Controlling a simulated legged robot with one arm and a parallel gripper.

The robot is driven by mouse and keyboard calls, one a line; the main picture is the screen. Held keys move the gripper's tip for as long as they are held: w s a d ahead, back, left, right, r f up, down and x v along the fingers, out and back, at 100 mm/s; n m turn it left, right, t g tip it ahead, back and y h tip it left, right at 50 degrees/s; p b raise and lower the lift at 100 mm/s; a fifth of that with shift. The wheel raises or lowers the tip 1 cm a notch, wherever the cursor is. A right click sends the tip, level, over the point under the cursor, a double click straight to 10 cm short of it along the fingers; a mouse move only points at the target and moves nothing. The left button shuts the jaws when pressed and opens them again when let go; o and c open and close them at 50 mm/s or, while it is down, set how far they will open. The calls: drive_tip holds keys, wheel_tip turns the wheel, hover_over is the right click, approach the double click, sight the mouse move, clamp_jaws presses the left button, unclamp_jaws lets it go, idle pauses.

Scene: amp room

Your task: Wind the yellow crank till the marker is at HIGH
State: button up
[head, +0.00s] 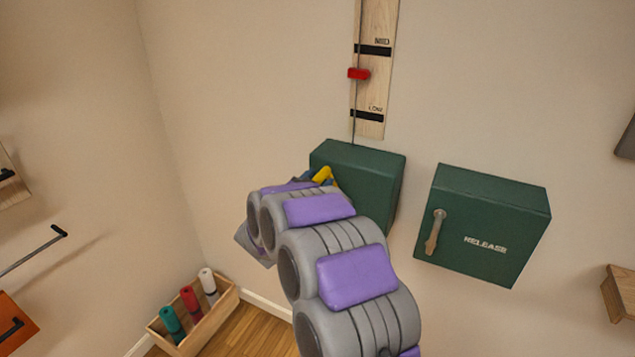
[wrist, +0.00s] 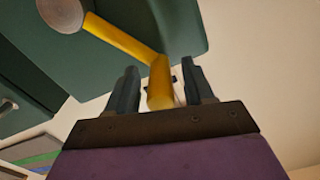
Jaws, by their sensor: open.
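The yellow crank (head: 322,175) sticks out from the green box (head: 384,167) on the wall; my arm hides most of it in the head view. In the wrist view the yellow crank (wrist: 122,33) has a round wooden piece at one end, and its other end lies between the two fingers of my gripper (wrist: 160,85). The fingers are apart, with a gap showing on each side of the crank. The red marker (head: 358,74) is on the wooden scale (head: 377,25), above the LOW band (head: 367,116) and below the upper visible band (head: 373,50). The scale's top is out of view.
A second green box labelled RELEASE (head: 484,222) with a small handle (head: 435,231) is on the wall to the right. A wooden crate (head: 207,322) with several coloured rolls stands on the floor at lower left. A wooden block (head: 619,293) shows at the right edge.

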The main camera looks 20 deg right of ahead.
clamp_jaws()
idle(0.5)
